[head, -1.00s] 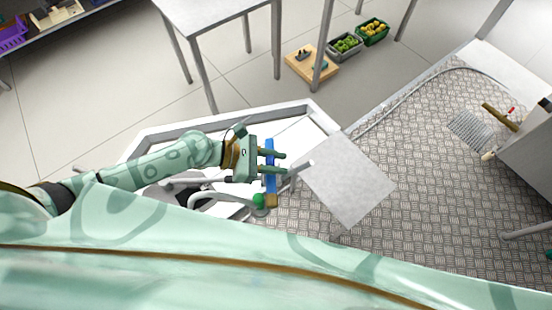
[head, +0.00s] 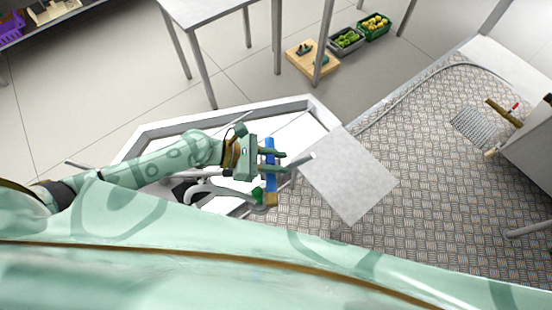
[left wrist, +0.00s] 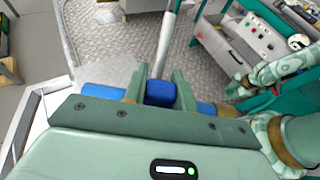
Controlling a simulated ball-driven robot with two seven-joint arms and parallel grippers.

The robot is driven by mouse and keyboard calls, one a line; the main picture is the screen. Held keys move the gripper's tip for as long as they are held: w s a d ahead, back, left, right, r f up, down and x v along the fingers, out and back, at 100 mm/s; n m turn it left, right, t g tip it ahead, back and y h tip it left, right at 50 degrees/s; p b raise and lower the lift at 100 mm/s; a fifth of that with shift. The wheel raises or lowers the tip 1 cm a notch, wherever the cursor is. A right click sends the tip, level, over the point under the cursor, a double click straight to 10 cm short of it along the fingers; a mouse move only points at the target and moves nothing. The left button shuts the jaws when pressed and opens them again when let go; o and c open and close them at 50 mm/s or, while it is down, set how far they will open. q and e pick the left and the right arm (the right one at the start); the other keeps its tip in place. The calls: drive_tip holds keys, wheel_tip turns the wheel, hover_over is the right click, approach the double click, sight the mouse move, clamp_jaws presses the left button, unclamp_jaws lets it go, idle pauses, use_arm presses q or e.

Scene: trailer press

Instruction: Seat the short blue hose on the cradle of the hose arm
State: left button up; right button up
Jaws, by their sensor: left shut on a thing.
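My left gripper (head: 284,162) is shut on the short blue hose (head: 271,183), gripping it around its middle. In the left wrist view the hose (left wrist: 160,93) shows between the fingers, with blue lengths out on both sides and a brass-coloured piece beside it. A brass-coloured end (head: 271,199) is at the near end of the hose. A curved grey pipe (head: 215,188) with a green end (head: 258,196) lies close to that end; whether they touch I cannot tell. I cannot make out the cradle. My right gripper (left wrist: 236,88) seems to show small in the left wrist view, its jaws unclear.
A grey rod's end (head: 312,156) is close to my left fingertips. A flat grey plate (head: 350,175) is just to the right, above the ribbed metal floor (head: 420,150). A white frame (head: 225,113) surrounds the work area. A table (head: 210,12) and crates (head: 346,40) are further back.

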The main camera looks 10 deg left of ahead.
use_arm(q)
drive_tip(key=shift+f, duration=0.15)
drive_tip(key=o, duration=1.1)
drive_tip(key=b+v, duration=0.2)
drive_tip(key=v, duration=1.4)
drive_tip(key=shift+a, duration=0.15)
